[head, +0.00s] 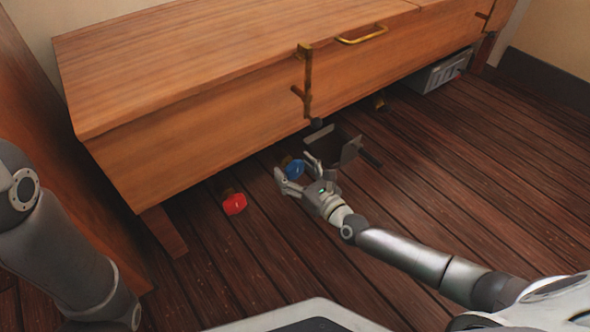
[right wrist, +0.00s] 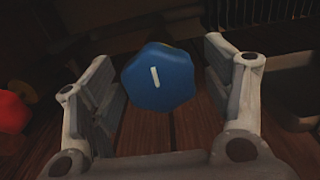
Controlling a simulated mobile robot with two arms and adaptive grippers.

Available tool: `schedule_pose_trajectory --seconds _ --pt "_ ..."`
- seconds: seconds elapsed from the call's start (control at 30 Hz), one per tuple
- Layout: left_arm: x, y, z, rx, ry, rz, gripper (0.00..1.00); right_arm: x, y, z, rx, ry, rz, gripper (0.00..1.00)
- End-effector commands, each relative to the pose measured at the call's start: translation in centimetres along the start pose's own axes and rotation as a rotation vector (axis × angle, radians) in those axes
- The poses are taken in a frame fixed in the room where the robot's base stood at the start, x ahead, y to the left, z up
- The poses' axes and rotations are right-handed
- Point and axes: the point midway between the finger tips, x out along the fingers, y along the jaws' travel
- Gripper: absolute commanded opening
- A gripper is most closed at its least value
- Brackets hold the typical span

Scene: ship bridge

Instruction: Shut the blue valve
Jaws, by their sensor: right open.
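The blue valve (head: 294,169) sits low under the front edge of the wooden bench, near the floor. In the right wrist view its round lobed knob (right wrist: 158,78) faces the camera, with a short white mark that is close to upright and slightly tilted. My right gripper (head: 300,172) is open, with one finger on each side of the knob; in the right wrist view a gap shows between each finger and the knob, and it is unclear whether either touches. My left arm shows at the left, but its gripper is out of view.
A red valve (head: 234,204) is left of the blue one, and shows at the left edge of the wrist view (right wrist: 12,112). The wooden bench (head: 200,65) overhangs both. A dark open box-like piece (head: 335,148) is just behind my right gripper. A grey box (head: 440,72) lies under the bench farther right.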

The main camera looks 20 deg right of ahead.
Motion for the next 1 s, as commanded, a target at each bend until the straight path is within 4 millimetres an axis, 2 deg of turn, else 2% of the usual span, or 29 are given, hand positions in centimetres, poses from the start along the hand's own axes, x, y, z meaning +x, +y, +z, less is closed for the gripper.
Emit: schedule_pose_trajectory --seconds 0.17,0.27,0.5,0.7,0.83,1.0 --pt "0.0 0.0 0.1 0.0 -0.002 -0.002 0.4 -1.1 0.0 -0.1 0.0 0.002 0.0 0.73" --pt "0.0 0.0 0.0 0.0 -0.001 -0.001 0.4 -2.7 0.0 -0.1 0.0 0.004 0.001 0.73" --pt "0.0 0.0 0.0 0.0 0.0 0.001 0.4 -7.8 0.0 -0.2 -0.001 0.005 0.001 0.73" --pt "0.0 0.0 0.0 0.0 0.0 0.001 0.4 -10.9 0.0 -0.1 -0.002 0.003 0.0 0.73" --pt "0.0 0.0 0.0 0.0 0.0 0.001 0.4 -11.8 0.0 -0.1 0.0 0.002 0.0 0.73" --pt "0.0 0.0 0.0 0.0 0.0 0.001 0.4 -12.1 0.0 0.0 0.0 0.001 0.0 0.73"
